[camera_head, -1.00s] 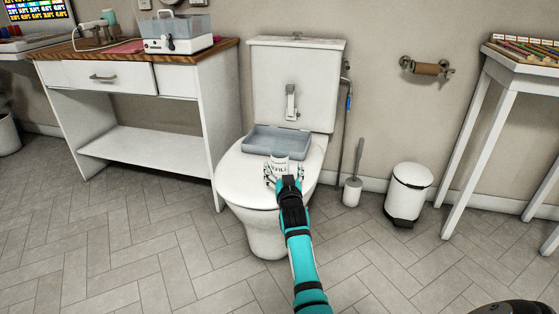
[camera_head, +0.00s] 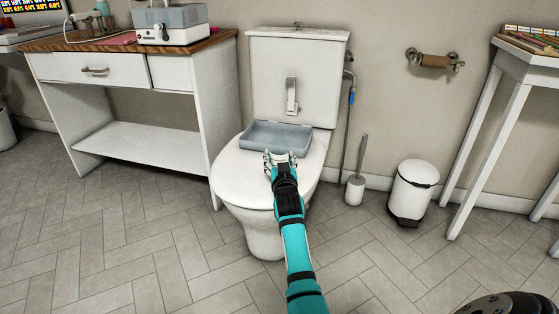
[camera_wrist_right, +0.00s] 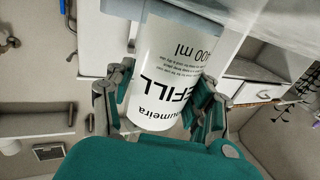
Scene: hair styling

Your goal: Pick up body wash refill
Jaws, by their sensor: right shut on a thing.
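The body wash refill (camera_wrist_right: 172,62) is a white container with dark print reading "EFILL" and "400 ml". In the right wrist view it sits between the two fingers of my right gripper (camera_wrist_right: 160,100), which is shut on it. In the head view my right gripper (camera_head: 281,158) is over the front of the toilet lid, just before the grey-blue tray (camera_head: 300,137). The refill is hardly distinguishable there. I cannot tell whether it touches the lid. My left gripper is not in view.
The toilet (camera_head: 245,185) is under my right arm. A white table with a shelf (camera_head: 130,143) stands at left, holding a white case (camera_head: 172,30). A toilet brush (camera_head: 356,188), a white bin (camera_head: 412,190) and a side table (camera_head: 525,60) stand at right. The floor in front is clear.

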